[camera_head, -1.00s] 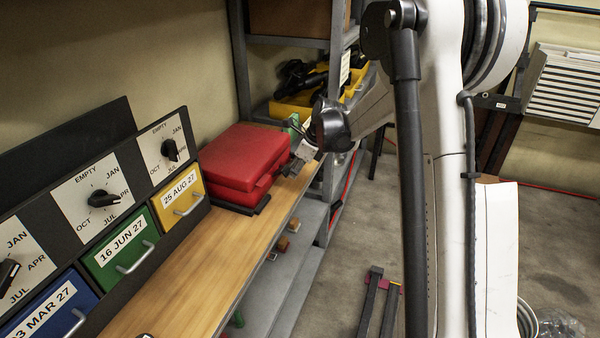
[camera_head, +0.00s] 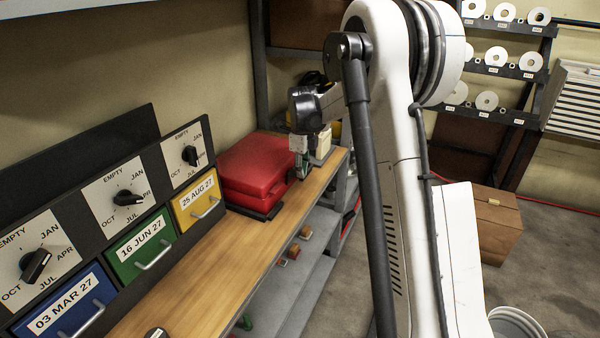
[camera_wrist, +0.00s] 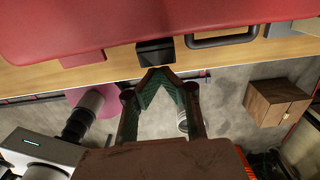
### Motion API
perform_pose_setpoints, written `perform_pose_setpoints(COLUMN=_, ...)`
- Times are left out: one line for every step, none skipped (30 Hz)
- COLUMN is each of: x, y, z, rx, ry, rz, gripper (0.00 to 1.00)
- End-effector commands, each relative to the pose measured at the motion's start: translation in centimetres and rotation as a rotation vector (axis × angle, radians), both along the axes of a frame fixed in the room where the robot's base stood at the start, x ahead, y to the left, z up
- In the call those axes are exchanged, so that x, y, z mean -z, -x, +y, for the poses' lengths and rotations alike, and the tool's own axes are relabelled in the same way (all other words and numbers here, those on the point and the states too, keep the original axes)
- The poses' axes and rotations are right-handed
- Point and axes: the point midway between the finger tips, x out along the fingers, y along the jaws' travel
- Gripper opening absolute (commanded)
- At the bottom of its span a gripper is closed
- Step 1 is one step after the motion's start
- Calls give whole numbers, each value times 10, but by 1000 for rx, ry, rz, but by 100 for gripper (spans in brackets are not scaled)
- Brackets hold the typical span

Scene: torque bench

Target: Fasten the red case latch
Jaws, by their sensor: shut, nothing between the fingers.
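The closed red case (camera_head: 258,165) sits at the far end of the wooden bench. In the wrist view its red side (camera_wrist: 90,25) fills the top. A black latch-like block (camera_wrist: 155,52) stands on its front edge, left of the dark handle (camera_wrist: 222,38). My gripper (camera_wrist: 161,71) is shut, with its greenish fingertips together and nothing between them. The tips are right at or just below the black block; I cannot tell if they touch it. In the head view my gripper (camera_head: 302,170) points down beside the case's right side. The latch is hidden there.
Labelled drawers with dials (camera_head: 128,198) stand along the left. A pale box (camera_head: 322,143) is behind my gripper. A wooden box (camera_head: 497,225) stands on the floor at right.

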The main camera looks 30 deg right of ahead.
Motion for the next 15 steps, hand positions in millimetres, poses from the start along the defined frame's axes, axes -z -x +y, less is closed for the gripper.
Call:
perform_pose_setpoints(x=-3, y=0, z=0, rx=0, ry=0, rz=0, gripper=0)
perform_pose_setpoints(x=-4, y=0, z=0, rx=0, ry=0, rz=0, gripper=0)
perform_pose_setpoints(x=-6, y=0, z=0, rx=0, ry=0, rz=0, gripper=0)
perform_pose_setpoints(x=-7, y=0, z=0, rx=0, ry=0, rz=0, gripper=0)
perform_pose_setpoints(x=-9, y=0, z=0, rx=0, ry=0, rz=0, gripper=0)
perform_pose_setpoints(x=-10, y=0, z=0, rx=0, ry=0, rz=0, gripper=0)
perform_pose_setpoints(x=-11, y=0, z=0, rx=0, ry=0, rz=0, gripper=0)
perform_pose_setpoints(x=-12, y=0, z=0, rx=0, ry=0, rz=0, gripper=0)
perform_pose_setpoints(x=-13, y=0, z=0, rx=0, ry=0, rz=0, gripper=0)
perform_pose_setpoints(x=-14, y=0, z=0, rx=0, ry=0, rz=0, gripper=0)
perform_pose_setpoints(x=-14, y=0, z=0, rx=0, ry=0, rz=0, gripper=0)
perform_pose_setpoints(x=-14, y=0, z=0, rx=0, ry=0, rz=0, gripper=0)
perform_pose_setpoints(x=-14, y=0, z=0, rx=0, ry=0, rz=0, gripper=0)
perform_pose_setpoints(x=-13, y=0, z=0, rx=0, ry=0, rz=0, gripper=0)
perform_pose_setpoints(x=-13, y=0, z=0, rx=0, ry=0, rz=0, gripper=0)
